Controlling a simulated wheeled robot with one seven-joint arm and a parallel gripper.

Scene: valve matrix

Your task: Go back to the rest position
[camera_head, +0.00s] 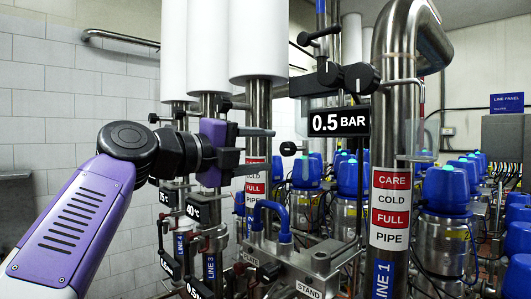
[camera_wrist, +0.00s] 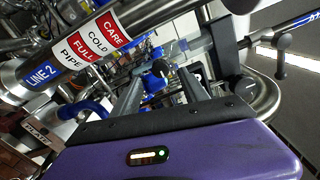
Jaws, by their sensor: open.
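My purple and grey arm reaches in from the lower left in the head view. My gripper (camera_head: 258,149) points right, in front of the vertical steel pipes. In the wrist view my gripper (camera_wrist: 160,82) shows two grey fingers standing apart with nothing held between them. A blue part and a dark round knob show beyond the fingers. I cannot tell how far they are from the fingertips. The head view shows no clear contact between the fingers and the pipes.
A steel pipe marked LINE 1 (camera_head: 388,190) stands right of my gripper. A black 0.5 BAR sign (camera_head: 338,122) hangs beside it. A blue handle (camera_head: 270,208) sits below. Blue-capped valves (camera_head: 446,190) fill the right. A LINE 2 pipe (camera_wrist: 45,72) crosses the wrist view.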

